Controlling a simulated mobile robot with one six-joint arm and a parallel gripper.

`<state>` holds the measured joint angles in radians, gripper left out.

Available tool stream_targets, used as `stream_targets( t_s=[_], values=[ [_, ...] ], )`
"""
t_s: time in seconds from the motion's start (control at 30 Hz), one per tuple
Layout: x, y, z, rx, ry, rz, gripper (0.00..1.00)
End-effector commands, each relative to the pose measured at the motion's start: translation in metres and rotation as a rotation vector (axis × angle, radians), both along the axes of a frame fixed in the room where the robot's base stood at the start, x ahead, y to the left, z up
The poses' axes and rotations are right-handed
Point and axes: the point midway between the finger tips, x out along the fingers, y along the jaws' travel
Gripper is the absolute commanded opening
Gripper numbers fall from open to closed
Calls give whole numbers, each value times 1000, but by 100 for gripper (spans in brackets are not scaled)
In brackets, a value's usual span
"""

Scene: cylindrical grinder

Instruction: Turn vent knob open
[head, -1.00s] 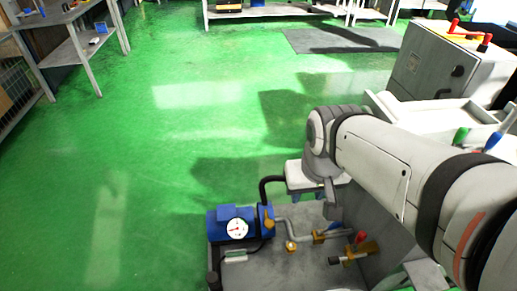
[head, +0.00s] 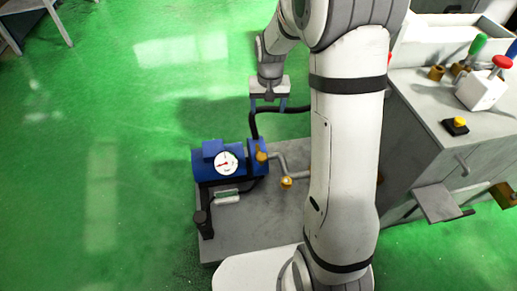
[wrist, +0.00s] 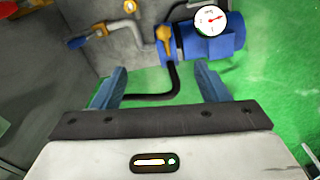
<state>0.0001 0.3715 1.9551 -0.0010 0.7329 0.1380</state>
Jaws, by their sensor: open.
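A blue pump (head: 222,163) with a round white gauge (head: 226,163) sits on a grey base plate; it also shows in the wrist view (wrist: 208,42). A brass-yellow knob or fitting (head: 261,154) stands at the pump's right end; it also shows in the wrist view (wrist: 163,40). Another brass fitting (head: 286,183) sits on the grey pipe. Which of these is the vent knob I cannot tell. My gripper (head: 268,106) is open and empty, beyond the pump and apart from it.
A black hose (head: 252,125) rises beside the pump close to my gripper. A blue-handled valve (wrist: 78,42) shows in the wrist view. My arm hides the base plate's right part. A grey machine cabinet (head: 425,140) stands right; green floor (head: 100,130) is clear left.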

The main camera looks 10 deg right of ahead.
Motion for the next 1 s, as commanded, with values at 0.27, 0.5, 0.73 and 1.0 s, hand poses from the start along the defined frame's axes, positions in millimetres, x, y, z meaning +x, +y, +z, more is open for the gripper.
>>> stream_targets(
  t_s=[0.27,0.5,0.73,1.0],
  values=[
    [65,-1,-203,4,60,-55,68],
    [84,-2,-282,4,79,-81,68],
    [86,-2,-302,4,82,-85,68],
    [86,-3,-344,4,84,-85,68]
  ],
)
